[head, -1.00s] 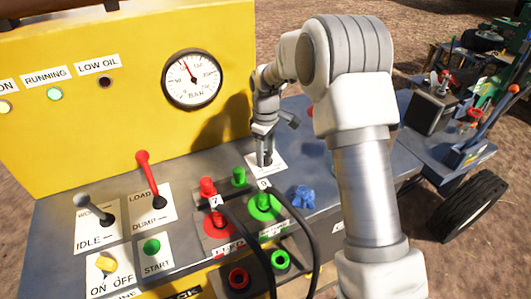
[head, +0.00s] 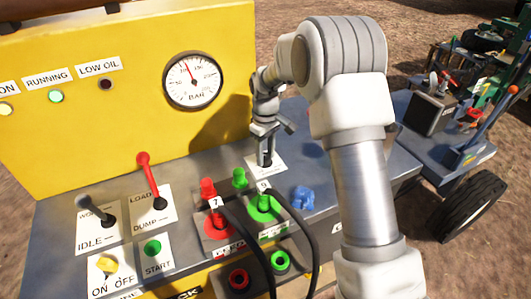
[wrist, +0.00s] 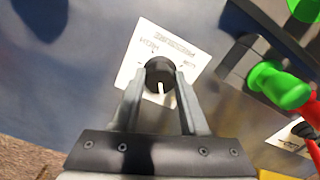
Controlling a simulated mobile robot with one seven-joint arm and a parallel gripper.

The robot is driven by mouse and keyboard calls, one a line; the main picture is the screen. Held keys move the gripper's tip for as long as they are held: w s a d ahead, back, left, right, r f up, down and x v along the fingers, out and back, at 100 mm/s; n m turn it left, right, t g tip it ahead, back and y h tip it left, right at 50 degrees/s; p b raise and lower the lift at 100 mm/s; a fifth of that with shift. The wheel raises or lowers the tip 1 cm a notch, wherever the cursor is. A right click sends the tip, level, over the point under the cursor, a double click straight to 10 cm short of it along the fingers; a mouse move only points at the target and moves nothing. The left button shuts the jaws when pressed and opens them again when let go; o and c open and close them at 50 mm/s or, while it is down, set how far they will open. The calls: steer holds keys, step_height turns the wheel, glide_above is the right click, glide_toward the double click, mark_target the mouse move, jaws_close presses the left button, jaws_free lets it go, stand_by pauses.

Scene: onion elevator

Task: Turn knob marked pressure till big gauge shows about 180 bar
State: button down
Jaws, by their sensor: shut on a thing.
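The big round gauge (head: 193,80), white-faced and marked BAR, is on the yellow panel. Its thin red needle points up and slightly left; the small numbers are too blurred for an exact reading. The black pressure knob (wrist: 158,67) sits on a white label (wrist: 143,50) reading PRESSURE, HIGH and LOW. A white pointer line on the knob faces the bottom of the wrist view. My gripper (wrist: 160,84) is shut on the knob, one finger on each side. In the head view my gripper (head: 265,155) reaches down onto the label, and the knob is mostly hidden by the fingers.
Levers, including a red one (head: 150,180), and a start button (head: 152,247) are farther left. The yellow panel rises behind.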

steer(key=m+p, duration=0.1)
steer(key=m, duration=0.3)
steer(key=shift+r+m, duration=0.1)
steer(key=shift+m, duration=0.2)
steer(key=m+p, duration=0.1)
steer(key=m, duration=0.4)
steer(key=shift+m, duration=0.3)
steer(key=m+p, duration=0.1)
steer(key=m, duration=0.3)
steer(key=shift+a, duration=0.1)
steer(key=m+p, duration=0.1)
steer(key=m, duration=0.4)
steer(key=shift+m, duration=0.3)
steer(key=shift+c, duration=2.1)
jaws_free()
